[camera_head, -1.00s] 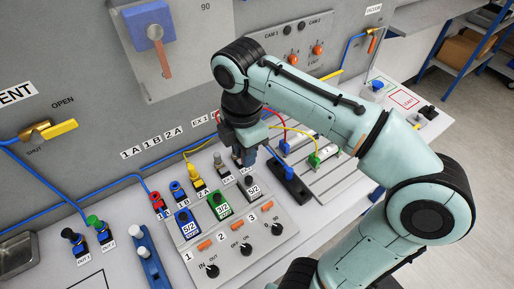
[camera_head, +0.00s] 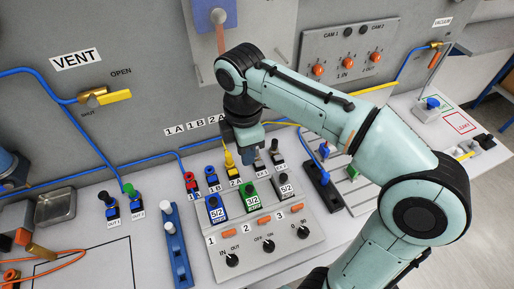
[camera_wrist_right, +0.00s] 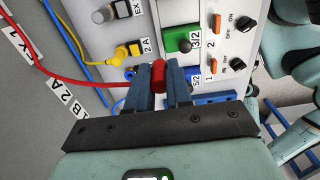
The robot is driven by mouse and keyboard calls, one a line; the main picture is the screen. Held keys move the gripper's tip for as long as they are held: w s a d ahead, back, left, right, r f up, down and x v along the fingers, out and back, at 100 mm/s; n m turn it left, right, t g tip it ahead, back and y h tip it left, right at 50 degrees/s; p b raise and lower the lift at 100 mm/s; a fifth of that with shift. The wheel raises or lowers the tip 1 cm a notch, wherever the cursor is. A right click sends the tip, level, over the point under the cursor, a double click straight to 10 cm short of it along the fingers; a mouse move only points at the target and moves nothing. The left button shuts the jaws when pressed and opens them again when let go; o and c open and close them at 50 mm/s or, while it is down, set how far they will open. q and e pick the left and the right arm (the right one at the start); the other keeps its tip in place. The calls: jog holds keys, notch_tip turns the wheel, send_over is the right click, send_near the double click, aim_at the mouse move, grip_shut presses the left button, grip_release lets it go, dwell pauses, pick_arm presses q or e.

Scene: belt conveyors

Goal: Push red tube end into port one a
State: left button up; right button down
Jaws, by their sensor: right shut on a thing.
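My right gripper (camera_head: 250,155) is above the console, in front of the yellow-plugged port 2A and the EX ports in the head view. In the right wrist view my right gripper (camera_wrist_right: 163,90) is shut on the red tube end (camera_wrist_right: 158,72). The red tube (camera_wrist_right: 70,82) trails off to the left there. In the wrist view 1A cannot be made out. My left gripper is not in view.
A yellow plug (camera_wrist_right: 128,52) sits in port 2A. Green (camera_head: 250,197) and blue (camera_head: 216,208) valves stand in front of the ports. A blue rail (camera_head: 176,248) and OUT fittings (camera_head: 109,207) lie left of the console. A blue tube (camera_head: 160,158) runs along the wall.

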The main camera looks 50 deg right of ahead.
jog(key=shift+w+a+f, duration=1.45)
jog(key=shift+w+a, duration=0.5)
jog(key=shift+w, duration=2)
jog(key=p, duration=0.2)
send_near(190, 178)
jog(key=shift+w+d+r, duration=0.1)
jog(key=shift+w+r, duration=0.25)
jog(key=shift+f, duration=0.1)
jog(key=shift+f+b, duration=0.75)
jog(key=shift+f, duration=0.4)
jog(key=shift+f+b, duration=0.55)
jog(key=shift+f, duration=0.5)
jog(key=shift+p, duration=0.45)
jog(key=shift+f, duration=0.25)
